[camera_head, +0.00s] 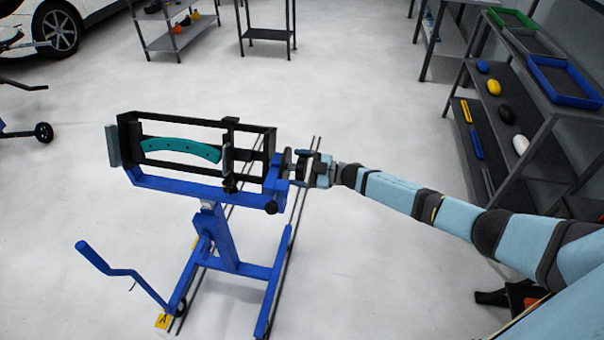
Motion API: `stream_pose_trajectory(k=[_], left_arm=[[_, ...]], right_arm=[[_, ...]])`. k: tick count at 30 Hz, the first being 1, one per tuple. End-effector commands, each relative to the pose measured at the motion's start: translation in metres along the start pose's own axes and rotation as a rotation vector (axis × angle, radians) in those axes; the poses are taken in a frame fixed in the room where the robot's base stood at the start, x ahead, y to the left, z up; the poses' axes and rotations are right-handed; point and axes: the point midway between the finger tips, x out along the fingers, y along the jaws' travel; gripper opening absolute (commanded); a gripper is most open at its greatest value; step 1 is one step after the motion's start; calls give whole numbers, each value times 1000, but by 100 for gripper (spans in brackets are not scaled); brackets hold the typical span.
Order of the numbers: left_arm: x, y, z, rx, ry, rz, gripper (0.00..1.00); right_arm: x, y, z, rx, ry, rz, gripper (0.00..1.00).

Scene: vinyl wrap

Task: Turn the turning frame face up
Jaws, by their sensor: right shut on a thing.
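The turning frame is a black rectangular frame (190,118) mounted on a blue wheeled stand (220,240). A curved teal panel (180,149) is held inside the black frame. The frame's open side faces me, and it looks tilted rather than flat. My right gripper (290,165) comes in from the right and is shut on the dark handle part at the right end of the frame. The gripped part is mostly hidden by the fingers. My left gripper is not in view.
A dark shelf rack (545,110) with colored trays and tools stands at the right. A low shelf (175,38) and a small table (268,34) stand at the back, with a car (62,30) at the back left.

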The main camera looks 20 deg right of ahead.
Motion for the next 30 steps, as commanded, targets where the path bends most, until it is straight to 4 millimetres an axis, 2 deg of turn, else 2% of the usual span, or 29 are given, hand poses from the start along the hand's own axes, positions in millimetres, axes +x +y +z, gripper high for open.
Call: stream_pose_trajectory(k=[30], left_arm=[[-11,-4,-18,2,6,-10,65]], right_arm=[[1,8,4,934,-1,0,41]])
